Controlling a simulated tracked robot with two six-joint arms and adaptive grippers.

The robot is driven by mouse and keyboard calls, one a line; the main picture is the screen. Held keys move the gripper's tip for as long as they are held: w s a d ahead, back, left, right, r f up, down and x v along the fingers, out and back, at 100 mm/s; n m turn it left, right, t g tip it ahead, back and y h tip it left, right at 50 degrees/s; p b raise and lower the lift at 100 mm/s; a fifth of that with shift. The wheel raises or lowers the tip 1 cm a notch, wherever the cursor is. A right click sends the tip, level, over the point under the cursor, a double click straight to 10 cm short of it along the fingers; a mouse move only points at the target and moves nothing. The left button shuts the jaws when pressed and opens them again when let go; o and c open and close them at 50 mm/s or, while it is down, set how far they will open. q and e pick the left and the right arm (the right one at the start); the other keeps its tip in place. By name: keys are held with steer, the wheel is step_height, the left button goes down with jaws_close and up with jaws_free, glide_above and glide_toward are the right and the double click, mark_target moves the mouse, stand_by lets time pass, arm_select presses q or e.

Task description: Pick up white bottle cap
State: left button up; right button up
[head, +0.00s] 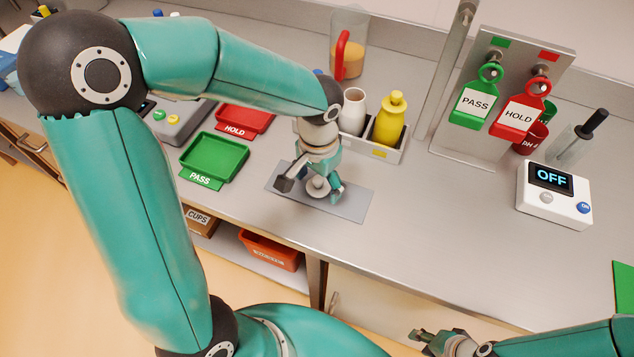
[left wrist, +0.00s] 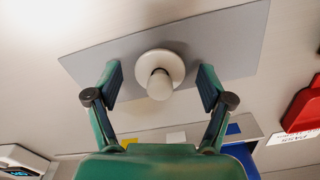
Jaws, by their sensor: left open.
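The white bottle cap (head: 317,188) lies on a grey mat (head: 346,206) on the bench, a round disc with a stub rising from its middle. In the left wrist view the cap (left wrist: 161,67) shows whole, its stub pointing toward the camera. My left gripper (head: 311,188) is open above the mat, with one finger on each side of the cap. In the left wrist view the fingers (left wrist: 160,84) show gaps to the cap on both sides. My right gripper (head: 428,337) is low at the bottom right, away from the cap; its finger opening is unclear.
A holder behind the mat carries an open white bottle (head: 353,112) and a yellow bottle (head: 390,122). A green PASS tray (head: 214,157) and red HOLD tray (head: 243,120) stand left. The bench front right of the mat is clear.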

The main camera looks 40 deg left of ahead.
arm_select(q)
steer(key=c, duration=1.1)
steer(key=shift+o, duration=0.2)
steer(key=shift+r, duration=0.1)
